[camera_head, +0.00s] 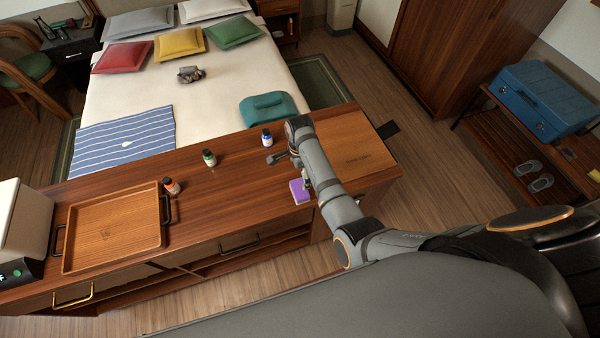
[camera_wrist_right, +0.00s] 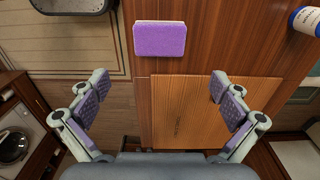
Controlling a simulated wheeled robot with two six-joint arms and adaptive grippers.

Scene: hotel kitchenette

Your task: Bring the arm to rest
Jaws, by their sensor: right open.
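My right arm reaches in from the lower right over the wooden counter (camera_head: 235,185). My right gripper (camera_head: 290,169) is above the counter, partly hidden by its own wrist. In the right wrist view the gripper (camera_wrist_right: 157,84) has its two purple-padded fingers spread wide, with nothing between them. A purple sponge (camera_head: 299,192) lies on the counter close to the gripper. The sponge (camera_wrist_right: 160,40) also shows in the wrist view, beyond the fingertips and apart from them. My left gripper is not in view.
Bottles with orange (camera_head: 171,186), green (camera_head: 209,158) and blue (camera_head: 266,138) labels stand on the counter. A wooden tray (camera_head: 112,252) with dark handles lies at the left. A wooden board (camera_head: 350,150) is at the right end. The bed (camera_head: 150,85) is behind.

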